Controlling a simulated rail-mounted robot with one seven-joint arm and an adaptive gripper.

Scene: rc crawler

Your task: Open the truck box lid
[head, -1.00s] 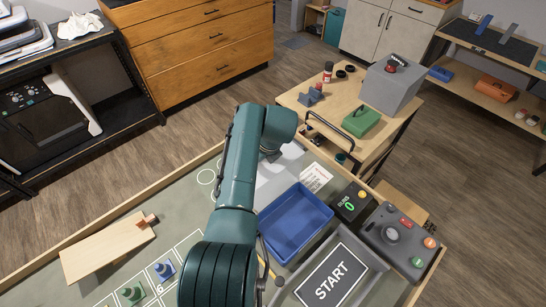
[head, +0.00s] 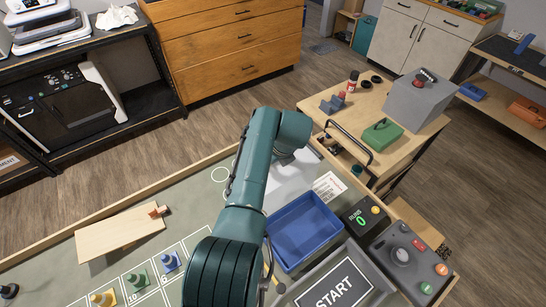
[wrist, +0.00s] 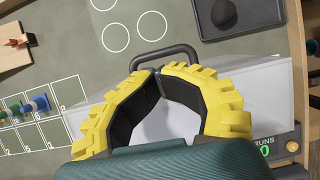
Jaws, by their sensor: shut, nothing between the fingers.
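My gripper (wrist: 158,72) shows in the wrist view as two chunky yellow fingers with dark inner pads. Its tips meet, with nothing between them. Below and beyond the fingers is a wide pale grey-white panel (wrist: 262,88), which looks like the truck box lid. A dark bar handle (wrist: 165,52) stands at its far edge, just past the fingertips; I cannot tell whether they touch it. The panel looks shut, but the fingers cover its middle. In the head view the pale panel (head: 292,178) shows beside my arm, which hides the handle and most of my gripper.
A blue tray (head: 304,232), a RUNS display (head: 364,215) and a grey control box (head: 410,262) stand right of my arm. A START board (head: 335,291) lies in front. A wooden ramp (head: 120,232) and small cones are left.

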